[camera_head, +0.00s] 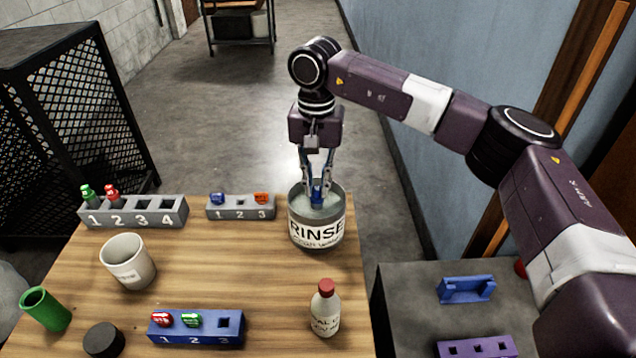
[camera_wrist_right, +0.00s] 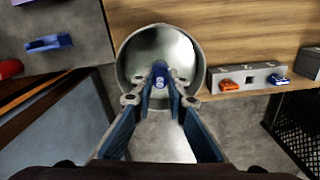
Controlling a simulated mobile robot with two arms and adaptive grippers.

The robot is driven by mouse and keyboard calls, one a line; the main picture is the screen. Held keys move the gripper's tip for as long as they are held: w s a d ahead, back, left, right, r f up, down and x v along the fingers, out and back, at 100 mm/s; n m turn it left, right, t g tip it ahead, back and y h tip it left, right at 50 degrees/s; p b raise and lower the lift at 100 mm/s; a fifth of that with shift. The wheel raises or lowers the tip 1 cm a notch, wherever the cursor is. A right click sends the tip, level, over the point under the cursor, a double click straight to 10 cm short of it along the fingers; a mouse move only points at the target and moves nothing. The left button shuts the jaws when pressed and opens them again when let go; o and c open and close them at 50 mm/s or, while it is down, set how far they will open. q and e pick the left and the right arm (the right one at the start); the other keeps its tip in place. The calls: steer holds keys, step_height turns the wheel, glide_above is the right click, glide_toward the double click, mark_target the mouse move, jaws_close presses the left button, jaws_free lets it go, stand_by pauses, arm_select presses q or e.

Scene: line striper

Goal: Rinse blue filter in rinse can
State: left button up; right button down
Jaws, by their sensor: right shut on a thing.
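The rinse can (camera_head: 317,232), a grey can with a RINSE label, stands at the far right corner of the wooden table. My right gripper (camera_head: 317,190) points down at its mouth and is shut on the blue filter (camera_head: 318,198). The filter's lower part is hidden by the can's front wall. In the right wrist view the blue filter (camera_wrist_right: 160,76) is between the fingertips (camera_wrist_right: 160,100), over the open mouth of the rinse can (camera_wrist_right: 130,60). I cannot tell whether it touches the can. My left gripper is not in view.
A grey three-slot rack (camera_head: 240,212) with blue and orange pieces stands left of the can. A grey four-slot rack (camera_head: 135,216), a white cup (camera_head: 128,262), a blue rack (camera_head: 200,338) and a red-capped bottle (camera_head: 325,310) are also on the table.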

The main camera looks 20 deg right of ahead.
step_height(320, 180, up, 13)
steer(key=p, duration=0.8)
steer(key=shift+p, duration=0.3)
